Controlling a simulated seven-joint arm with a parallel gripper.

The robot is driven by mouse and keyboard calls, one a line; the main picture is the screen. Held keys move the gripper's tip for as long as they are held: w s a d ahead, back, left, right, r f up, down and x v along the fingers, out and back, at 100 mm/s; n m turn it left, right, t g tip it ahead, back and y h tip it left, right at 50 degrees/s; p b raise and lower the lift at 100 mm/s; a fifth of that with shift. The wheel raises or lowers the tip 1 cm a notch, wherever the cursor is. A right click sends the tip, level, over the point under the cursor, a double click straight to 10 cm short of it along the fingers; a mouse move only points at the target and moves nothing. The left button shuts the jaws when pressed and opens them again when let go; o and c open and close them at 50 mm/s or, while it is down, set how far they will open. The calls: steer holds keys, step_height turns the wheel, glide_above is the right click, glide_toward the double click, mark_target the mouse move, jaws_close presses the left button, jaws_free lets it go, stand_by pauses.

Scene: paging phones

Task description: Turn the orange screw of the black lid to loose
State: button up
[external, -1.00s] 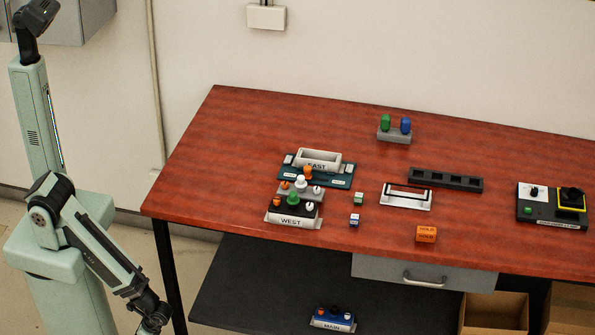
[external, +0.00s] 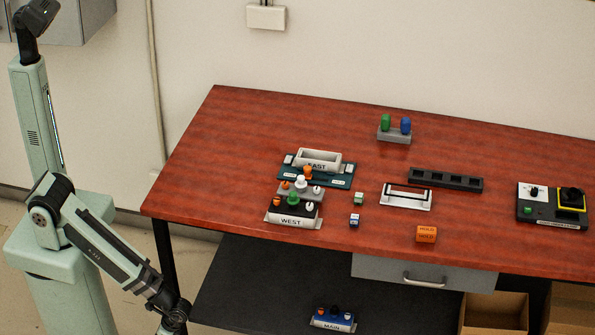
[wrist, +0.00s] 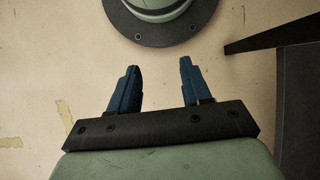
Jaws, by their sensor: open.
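The black lid (external: 283,210) sits on the white box marked WEST (external: 291,220) at the front left of the table. It carries a green knob (external: 293,198), an orange screw (external: 277,202) at its left and a white screw (external: 309,207) at its right. The orange screw's setting is too small to read. My gripper (wrist: 156,75) is open and empty in the wrist view, its two blue fingers apart above the floor. In the external view my wrist is at the bottom edge, left of the table and below its top; the fingers are not visible there.
A grey lid (external: 292,190) with a white knob lies just behind the black lid, with a teal plate (external: 335,180) and the EAST box (external: 328,166) behind it. Small cubes (external: 354,220) lie to the right. The table edge and leg (external: 166,265) stand beside my arm.

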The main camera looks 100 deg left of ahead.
steer(key=w+a+r+t, duration=0.1)
steer(key=w+a+r, duration=0.1)
steer(key=w+r, duration=0.65)
steer(key=w+a+r+t, duration=0.25)
steer(key=w+r, duration=0.25)
steer(key=w, duration=0.7)
steer(key=w+a+r+t, duration=0.1)
steer(key=w+a+r, duration=0.2)
steer(key=w+r, duration=0.55)
steer(key=w+a+r+m+t, duration=0.1)
steer(key=w+a+r, duration=0.2)
steer(key=w+r, duration=0.5)
steer(key=w+a+r+t, duration=0.1)
steer(key=w+a+r, duration=0.35)
steer(key=r, duration=0.75)
step_height(320, 180, up, 20)
steer(key=r+m, duration=0.1)
steer(key=m, duration=0.1)
glide_above(277, 199)
steer(key=shift+g, duration=0.35)
step_height(277, 199, down, 14)
steer(key=shift+f, duration=0.1)
jaws_close()
